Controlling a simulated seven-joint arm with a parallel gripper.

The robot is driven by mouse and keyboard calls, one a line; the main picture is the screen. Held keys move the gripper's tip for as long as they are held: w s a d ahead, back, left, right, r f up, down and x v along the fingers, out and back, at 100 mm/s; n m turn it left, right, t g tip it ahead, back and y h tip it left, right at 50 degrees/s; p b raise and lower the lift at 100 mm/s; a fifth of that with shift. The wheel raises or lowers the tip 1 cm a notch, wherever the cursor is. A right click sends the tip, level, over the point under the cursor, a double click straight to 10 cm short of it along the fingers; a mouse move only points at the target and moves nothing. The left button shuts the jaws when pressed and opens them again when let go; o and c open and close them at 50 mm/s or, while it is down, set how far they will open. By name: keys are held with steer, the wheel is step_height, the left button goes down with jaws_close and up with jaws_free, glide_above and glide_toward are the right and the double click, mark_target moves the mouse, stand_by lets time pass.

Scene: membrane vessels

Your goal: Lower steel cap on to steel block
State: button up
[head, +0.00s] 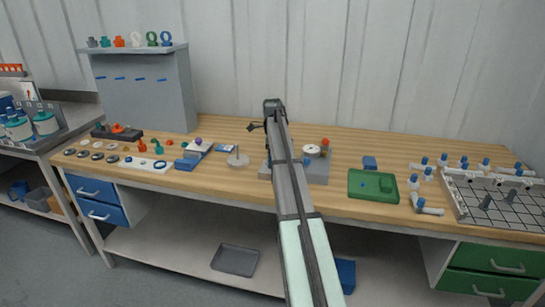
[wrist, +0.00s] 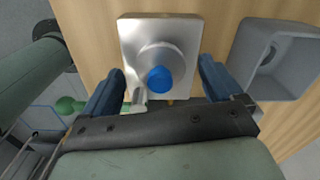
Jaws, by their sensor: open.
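In the wrist view a pale steel block (wrist: 185,32) lies on the wood. A round grey steel cap (wrist: 152,54) with a blue knob (wrist: 160,79) is over its middle; I cannot tell whether it is fully seated. My gripper (wrist: 162,67) is open, with one dark blue finger on each side of the knob and a gap to both. A small metal lug shows by the left finger. In the head view my arm hides the block and cap, and I cannot make out the fingers.
A grey open box (wrist: 245,65) stands close to the right finger. A green rounded piece (wrist: 68,104) shows beyond the left finger.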

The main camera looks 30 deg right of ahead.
step_height(320, 180, up, 14)
stand_by(0.8)
steer(key=shift+f, duration=0.1)
stand_by(0.4)
